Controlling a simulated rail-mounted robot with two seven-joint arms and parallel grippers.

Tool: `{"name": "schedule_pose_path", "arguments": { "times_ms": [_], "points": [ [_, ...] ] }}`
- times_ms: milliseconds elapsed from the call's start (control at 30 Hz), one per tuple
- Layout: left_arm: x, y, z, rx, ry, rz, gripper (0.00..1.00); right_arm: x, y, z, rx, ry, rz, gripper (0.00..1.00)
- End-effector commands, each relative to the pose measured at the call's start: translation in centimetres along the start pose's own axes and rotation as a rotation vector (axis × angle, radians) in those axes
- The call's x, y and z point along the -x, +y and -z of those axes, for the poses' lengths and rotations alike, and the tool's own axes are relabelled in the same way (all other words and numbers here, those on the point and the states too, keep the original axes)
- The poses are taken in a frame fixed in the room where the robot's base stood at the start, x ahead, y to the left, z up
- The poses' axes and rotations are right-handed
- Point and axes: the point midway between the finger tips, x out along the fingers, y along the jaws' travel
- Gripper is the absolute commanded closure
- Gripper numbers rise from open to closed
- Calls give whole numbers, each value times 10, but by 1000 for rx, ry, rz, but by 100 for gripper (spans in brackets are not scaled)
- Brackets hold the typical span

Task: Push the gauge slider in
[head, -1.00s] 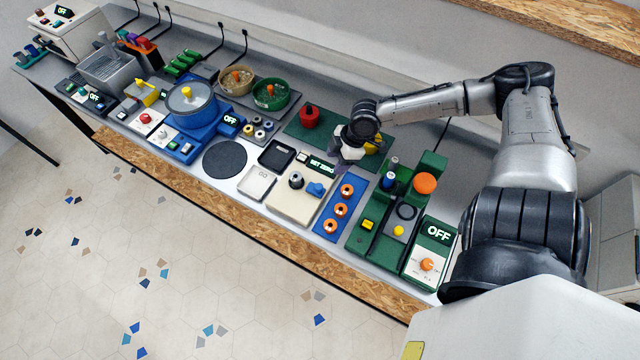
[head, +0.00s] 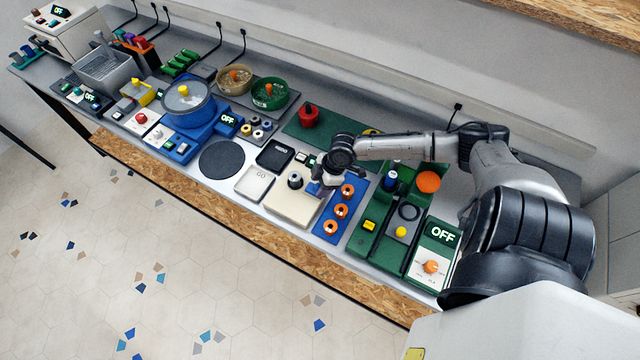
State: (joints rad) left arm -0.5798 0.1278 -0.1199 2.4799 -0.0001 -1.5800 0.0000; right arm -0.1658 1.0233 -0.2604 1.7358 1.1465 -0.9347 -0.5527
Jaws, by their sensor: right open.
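The gauge is a beige block (head: 290,208) with a dark-topped metal post (head: 295,181) standing on it. Its blue slider (head: 313,188) is at the block's right side and is partly covered by my right gripper. The gauge's small display (head: 302,157) behind the block is partly hidden and I cannot read it. My right gripper (head: 322,183) is open and points down at the slider. I cannot tell whether it touches the slider. My left gripper is out of view.
A blue plate (head: 325,231) with three orange rings lies right of the gauge. A green fixture (head: 357,240) stands further right. A white tray (head: 252,190) and a black tray (head: 274,154) lie to the left. A red knob (head: 308,115) sits on a green mat behind.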

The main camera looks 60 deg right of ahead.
Motion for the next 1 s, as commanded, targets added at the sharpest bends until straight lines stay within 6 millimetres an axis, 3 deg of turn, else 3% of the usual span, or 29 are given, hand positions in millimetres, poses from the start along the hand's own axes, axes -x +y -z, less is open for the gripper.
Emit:
{"name": "schedule_pose_path", "arguments": {
  "times_ms": [367, 900, 1000],
  "points": [
    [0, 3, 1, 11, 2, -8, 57, -3, 0, 0, 1, 0, 0, 47],
    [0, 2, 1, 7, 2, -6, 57, -2, 0, 0, 1, 0, 0, 98],
    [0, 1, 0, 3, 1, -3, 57, -2, 0, 0, 1, 0, 0, 100]
  ]
}}
